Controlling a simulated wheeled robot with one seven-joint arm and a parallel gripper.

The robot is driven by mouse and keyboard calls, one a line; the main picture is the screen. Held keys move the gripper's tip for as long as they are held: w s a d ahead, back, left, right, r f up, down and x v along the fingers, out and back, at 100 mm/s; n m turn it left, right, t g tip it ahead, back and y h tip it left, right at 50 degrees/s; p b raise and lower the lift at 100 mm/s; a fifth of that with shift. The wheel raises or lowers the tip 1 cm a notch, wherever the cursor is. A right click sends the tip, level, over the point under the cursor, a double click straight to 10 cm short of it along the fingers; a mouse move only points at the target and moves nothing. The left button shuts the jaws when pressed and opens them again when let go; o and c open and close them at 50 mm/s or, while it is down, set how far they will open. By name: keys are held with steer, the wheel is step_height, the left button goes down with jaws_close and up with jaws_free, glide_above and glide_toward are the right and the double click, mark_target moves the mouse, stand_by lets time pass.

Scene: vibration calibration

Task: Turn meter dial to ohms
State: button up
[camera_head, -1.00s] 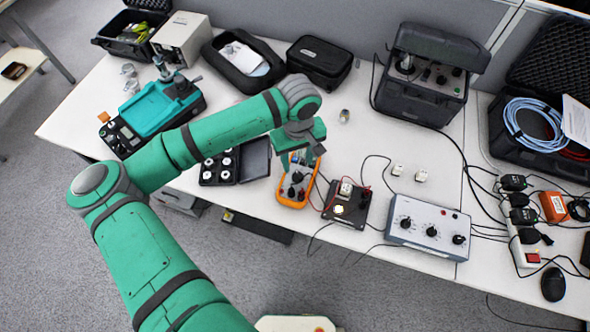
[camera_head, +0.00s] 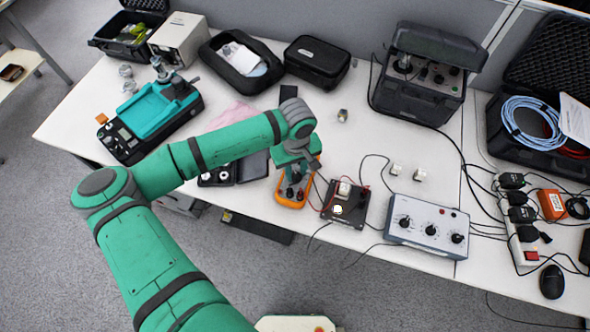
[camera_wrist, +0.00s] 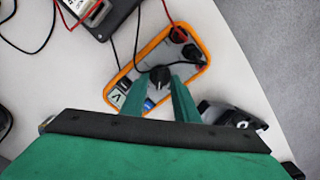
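The orange-rimmed multimeter (camera_head: 294,196) lies on the white table, partly covered by my gripper (camera_head: 295,172) in the head view. In the wrist view the meter (camera_wrist: 199,48) lies tilted across the picture, with its display (camera_wrist: 117,98) at the lower left. Its round black dial (camera_wrist: 159,73) shows at the fingertips of my gripper (camera_wrist: 161,83). The two green fingers are apart, with the dial in line with the gap between them. I cannot tell whether they touch it. The dial's pointer setting is too small to read.
A grey box with several knobs (camera_head: 427,223) stands farther right. An open black case (camera_head: 255,165) lies left of the meter. The table's front edge is near.

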steer(key=shift+w, duration=0.1)
steer(key=shift+a, duration=0.15)
steer(key=shift+d+m, duration=0.25)
steer(key=shift+m, duration=0.85)
steer(key=m, duration=0.3)
steer(key=shift+d+m, duration=0.1)
steer(key=shift+m, duration=0.2)
steer(key=shift+s+m, duration=0.2)
steer(key=shift+m, duration=0.8)
